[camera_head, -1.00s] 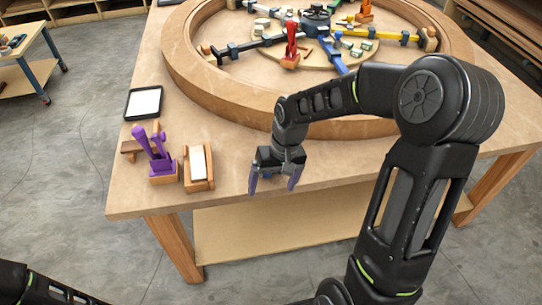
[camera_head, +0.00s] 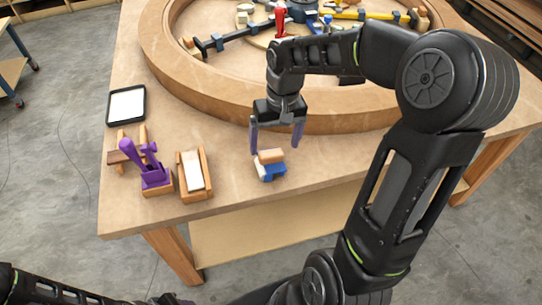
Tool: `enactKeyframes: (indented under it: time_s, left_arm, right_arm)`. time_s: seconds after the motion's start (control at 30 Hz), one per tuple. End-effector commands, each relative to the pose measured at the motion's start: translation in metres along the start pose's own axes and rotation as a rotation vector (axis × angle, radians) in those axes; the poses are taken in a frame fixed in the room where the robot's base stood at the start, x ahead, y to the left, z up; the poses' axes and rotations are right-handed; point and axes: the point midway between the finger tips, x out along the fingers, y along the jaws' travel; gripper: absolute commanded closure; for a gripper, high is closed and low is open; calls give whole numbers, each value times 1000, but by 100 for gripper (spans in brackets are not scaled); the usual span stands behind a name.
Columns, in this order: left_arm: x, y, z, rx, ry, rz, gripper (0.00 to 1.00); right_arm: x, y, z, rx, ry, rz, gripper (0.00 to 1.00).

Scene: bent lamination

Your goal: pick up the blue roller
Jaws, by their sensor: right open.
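The blue roller (camera_head: 270,172) lies on the front part of the wooden table, with a tan wooden part on its far side. My right gripper (camera_head: 276,150) is open, with its two purple-grey fingers pointing down.
Left of the roller stand a wooden holder with a white piece (camera_head: 194,174) and a purple tool on a wooden block (camera_head: 152,172). A black-framed white pad (camera_head: 126,105) lies behind them. A large curved wooden ring (camera_head: 200,98) fills the table's middle.

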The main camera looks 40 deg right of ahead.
Motion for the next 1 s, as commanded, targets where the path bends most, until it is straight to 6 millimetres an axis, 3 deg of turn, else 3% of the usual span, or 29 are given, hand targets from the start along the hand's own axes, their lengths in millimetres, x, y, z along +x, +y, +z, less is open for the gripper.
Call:
enactKeyframes:
  time_s: [0.33,0.73,1.0]
  left_arm:
    - [-1,0,0,0,0,0,64]
    - [-3,1,0,0,0,0,64]
    - [-9,4,0,0,0,0,64]
  right_arm:
    - [25,0,0,-1,-3,0,11]
    - [31,-1,0,-1,-2,0,11]
    - [69,-4,0,-2,-5,-1,11]
